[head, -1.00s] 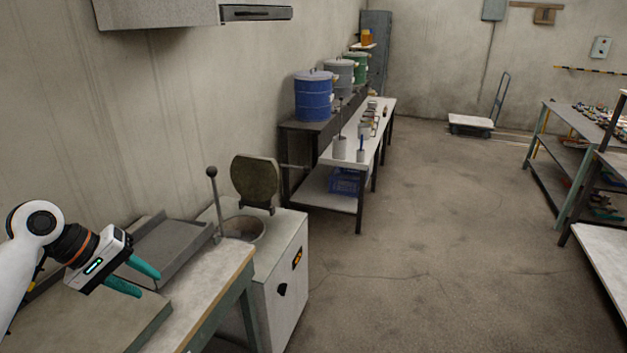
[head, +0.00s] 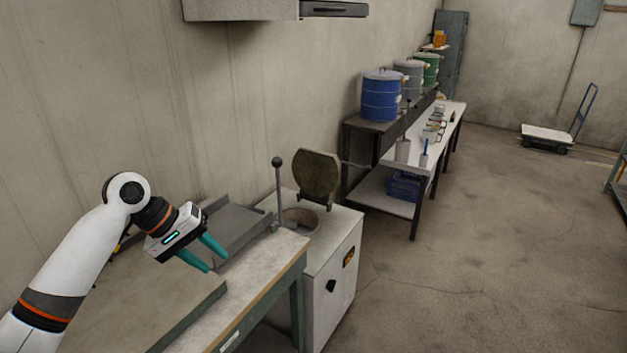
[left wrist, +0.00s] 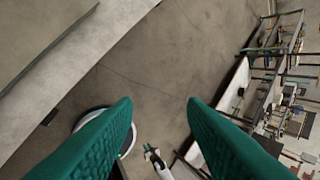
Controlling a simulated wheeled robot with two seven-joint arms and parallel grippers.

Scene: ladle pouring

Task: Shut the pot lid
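The pot lid (head: 317,174) is a round, dark plate standing upright, open, at the back of the white pot cabinet (head: 335,258). The round pot opening (head: 299,218) shows uncovered in the cabinet top, in front of the lid. My left gripper (head: 218,258) is above the workbench, to the left of the pot and apart from it. Its teal fingers are spread with nothing between them, as the left wrist view also shows (left wrist: 160,115). The lid does not show in the left wrist view. My right gripper cannot be made out in the head view.
A lever with a ball knob (head: 278,163) rises just left of the pot. The workbench (head: 255,285) with a grey tray (head: 237,226) is beneath my left gripper. A shelf table with blue drum (head: 381,97) stands behind.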

